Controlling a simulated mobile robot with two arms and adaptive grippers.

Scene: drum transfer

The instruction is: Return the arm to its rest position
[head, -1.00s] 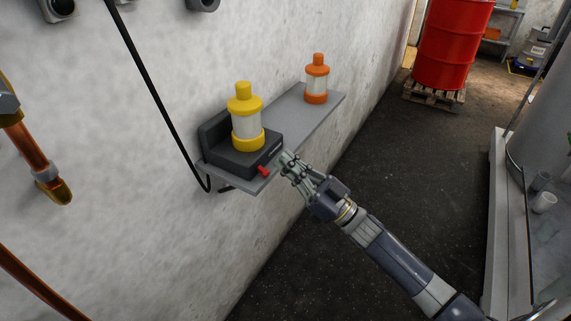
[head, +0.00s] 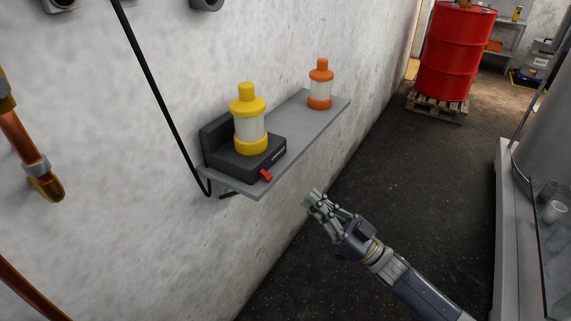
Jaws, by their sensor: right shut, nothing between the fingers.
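My right gripper (head: 312,200) is shut and empty. It hangs in free air in front of and below the wall shelf, apart from it, with its arm coming in from the lower right. A yellow-capped bottle (head: 249,122) stands upright on a black device (head: 222,160) with a red lever (head: 266,176) on its front. The device sits on the near end of the grey shelf (head: 300,133). My left gripper does not show.
An orange-capped bottle (head: 320,84) stands at the shelf's far end. A black cable (head: 150,80) hangs along the wall. A red drum (head: 452,50) stands on a wooden pallet (head: 437,108) at the back. A bench with cups (head: 555,211) is at right. The dark floor between is clear.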

